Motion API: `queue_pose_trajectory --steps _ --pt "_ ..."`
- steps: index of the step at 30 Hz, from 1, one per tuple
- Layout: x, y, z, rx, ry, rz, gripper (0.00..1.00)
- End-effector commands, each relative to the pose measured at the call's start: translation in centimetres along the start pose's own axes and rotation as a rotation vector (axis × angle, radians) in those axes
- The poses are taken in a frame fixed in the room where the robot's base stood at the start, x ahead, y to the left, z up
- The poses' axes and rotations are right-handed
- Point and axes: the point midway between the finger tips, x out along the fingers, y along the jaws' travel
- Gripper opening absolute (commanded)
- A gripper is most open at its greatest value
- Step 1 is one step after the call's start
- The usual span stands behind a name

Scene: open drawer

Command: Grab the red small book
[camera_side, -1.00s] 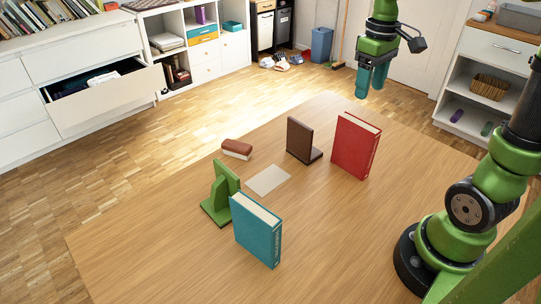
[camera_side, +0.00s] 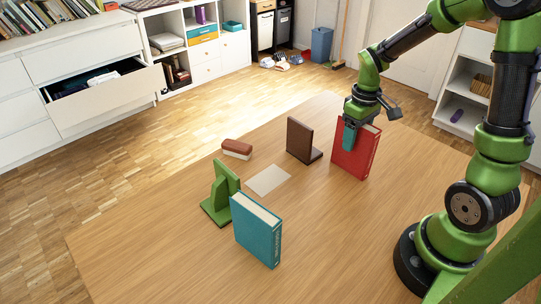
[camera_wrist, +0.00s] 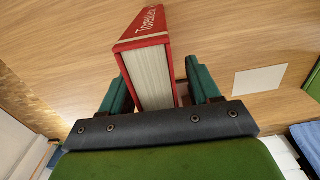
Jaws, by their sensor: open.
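A red book (camera_side: 356,153) with white pages stands upright at the right back of the table. In the wrist view the red book (camera_wrist: 142,35) rises between my two teal fingers, its pale page block facing the camera. My gripper (camera_side: 351,137) is at the book's upper part in the side view and covers its top left corner. In the wrist view my gripper (camera_wrist: 160,88) is open, with one finger on each side of the book; small gaps seem to show beside it.
A brown bookend (camera_side: 302,140) stands just left of the red book. A green bookend (camera_side: 221,195), a teal book (camera_side: 258,232), a small reddish-brown block-like item (camera_side: 237,149) and a pale card (camera_side: 268,180) are farther left. The table's front is clear.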

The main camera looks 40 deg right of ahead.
Motion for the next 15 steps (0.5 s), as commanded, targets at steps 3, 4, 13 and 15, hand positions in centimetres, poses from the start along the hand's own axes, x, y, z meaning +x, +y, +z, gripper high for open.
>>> queue_pose_trajectory --steps 3,4,13,15 --pt "0.89 -0.01 0.01 0.000 0.000 0.000 0.62" --pt "0.96 0.00 0.01 0.000 0.000 0.000 0.62" --pt "0.94 0.00 -0.01 0.000 0.001 0.000 0.46" --pt "0.93 0.00 -0.01 0.000 0.001 0.000 0.36"
